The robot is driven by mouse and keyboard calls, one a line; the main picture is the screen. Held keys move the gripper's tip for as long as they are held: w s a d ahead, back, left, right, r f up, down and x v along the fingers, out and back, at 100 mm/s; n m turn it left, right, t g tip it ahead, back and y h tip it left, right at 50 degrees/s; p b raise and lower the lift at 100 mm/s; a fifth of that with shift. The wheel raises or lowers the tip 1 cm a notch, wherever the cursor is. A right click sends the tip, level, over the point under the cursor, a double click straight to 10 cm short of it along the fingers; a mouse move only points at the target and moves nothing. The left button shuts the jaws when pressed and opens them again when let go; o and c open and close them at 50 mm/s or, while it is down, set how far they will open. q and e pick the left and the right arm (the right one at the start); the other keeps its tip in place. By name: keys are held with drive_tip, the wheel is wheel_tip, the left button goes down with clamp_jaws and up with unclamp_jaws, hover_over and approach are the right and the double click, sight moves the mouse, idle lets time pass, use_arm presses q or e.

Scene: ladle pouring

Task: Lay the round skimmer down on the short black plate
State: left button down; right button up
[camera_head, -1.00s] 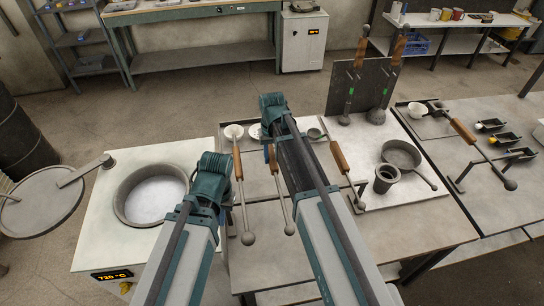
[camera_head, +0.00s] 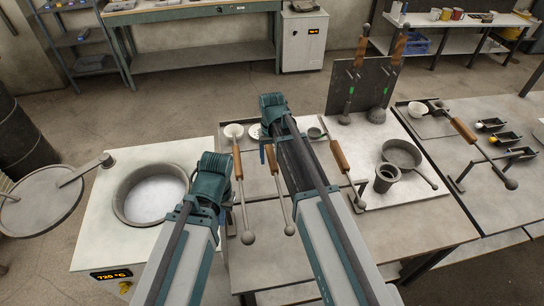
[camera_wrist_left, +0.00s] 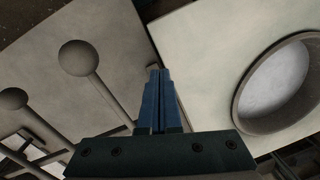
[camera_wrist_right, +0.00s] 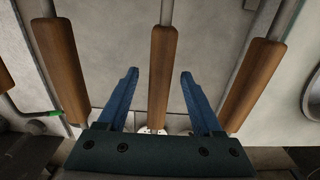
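Three long tools with wooden handles and ball ends lie side by side. The middle one, whose wooden handle (camera_head: 273,159) runs toward a pale perforated disc (camera_head: 255,131), looks like the round skimmer. My right gripper (camera_wrist_right: 158,72) is open, with that handle (camera_wrist_right: 159,85) between its fingers in the right wrist view; contact cannot be made out. My left gripper (camera_wrist_left: 158,75) is shut and empty beside the furnace opening. A dark upright panel (camera_head: 345,88) stands at the back, and a flat dark plate (camera_head: 428,128) lies on the right table. I cannot tell which is the short black plate.
The furnace pot (camera_head: 150,193) is at left. Neighbouring handles (camera_wrist_right: 62,68) and (camera_wrist_right: 255,80) flank my right gripper closely. A pan (camera_head: 401,153) and a dark cup (camera_head: 386,178) stand to the right. Small black moulds (camera_head: 505,138) are further right.

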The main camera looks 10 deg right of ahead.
wheel_tip(320, 180, up, 14)
drive_tip(key=p, duration=1.4)
wheel_tip(320, 180, up, 7)
drive_tip(key=p, duration=0.7)
drive_tip(key=shift+f, duration=0.1)
